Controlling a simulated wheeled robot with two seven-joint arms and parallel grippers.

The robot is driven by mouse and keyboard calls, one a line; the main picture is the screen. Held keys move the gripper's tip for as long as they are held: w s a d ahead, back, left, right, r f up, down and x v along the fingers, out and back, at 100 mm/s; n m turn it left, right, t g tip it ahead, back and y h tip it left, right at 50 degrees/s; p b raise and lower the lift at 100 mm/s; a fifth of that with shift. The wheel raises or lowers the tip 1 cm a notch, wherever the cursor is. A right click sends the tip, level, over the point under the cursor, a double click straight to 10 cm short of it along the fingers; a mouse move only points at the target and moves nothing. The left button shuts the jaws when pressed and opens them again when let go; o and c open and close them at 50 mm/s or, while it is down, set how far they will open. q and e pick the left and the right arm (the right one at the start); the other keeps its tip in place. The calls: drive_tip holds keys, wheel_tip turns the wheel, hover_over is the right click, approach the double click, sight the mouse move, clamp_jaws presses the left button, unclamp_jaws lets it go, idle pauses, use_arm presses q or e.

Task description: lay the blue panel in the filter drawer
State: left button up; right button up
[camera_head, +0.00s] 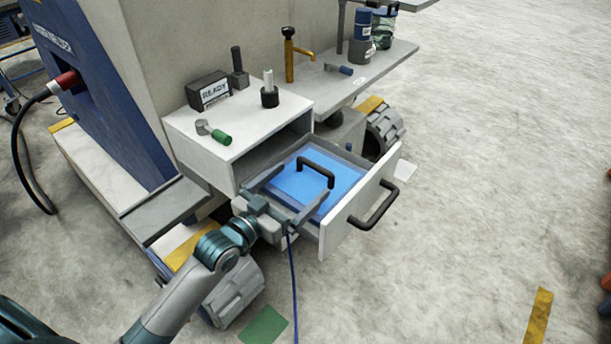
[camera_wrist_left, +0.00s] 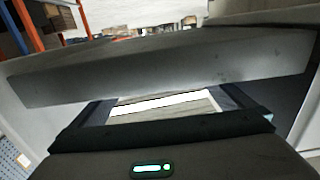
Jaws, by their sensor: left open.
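The filter drawer (camera_head: 335,235) is pulled out from a white box on the machine's side, with a black handle on its white front. The blue panel (camera_head: 337,186) lies inside the drawer, looking flat, with a black arched handle (camera_head: 316,168) on top. My left gripper (camera_head: 306,184) is open over the near left part of the drawer. Its two fingers point toward the panel's handle, with no grip on it. The fingers hide the panel's near left edge. In the left wrist view a grey bar crosses the picture, and the panel cannot be made out. My right gripper is not in view.
The white box (camera_head: 205,150) above the drawer carries a READY sign (camera_head: 209,92), a green-ended cylinder and black-based posts. A shelf (camera_head: 385,62) with bottles is behind. A wheel (camera_head: 384,128) is near the drawer's far side. Concrete floor at right is mostly clear.

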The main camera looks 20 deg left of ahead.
use_arm(q)
drive_tip(key=v, duration=0.6)
drive_tip(key=shift+s, duration=0.35)
drive_tip(key=shift+s+a, duration=0.1)
drive_tip(key=shift+a, duration=0.05)
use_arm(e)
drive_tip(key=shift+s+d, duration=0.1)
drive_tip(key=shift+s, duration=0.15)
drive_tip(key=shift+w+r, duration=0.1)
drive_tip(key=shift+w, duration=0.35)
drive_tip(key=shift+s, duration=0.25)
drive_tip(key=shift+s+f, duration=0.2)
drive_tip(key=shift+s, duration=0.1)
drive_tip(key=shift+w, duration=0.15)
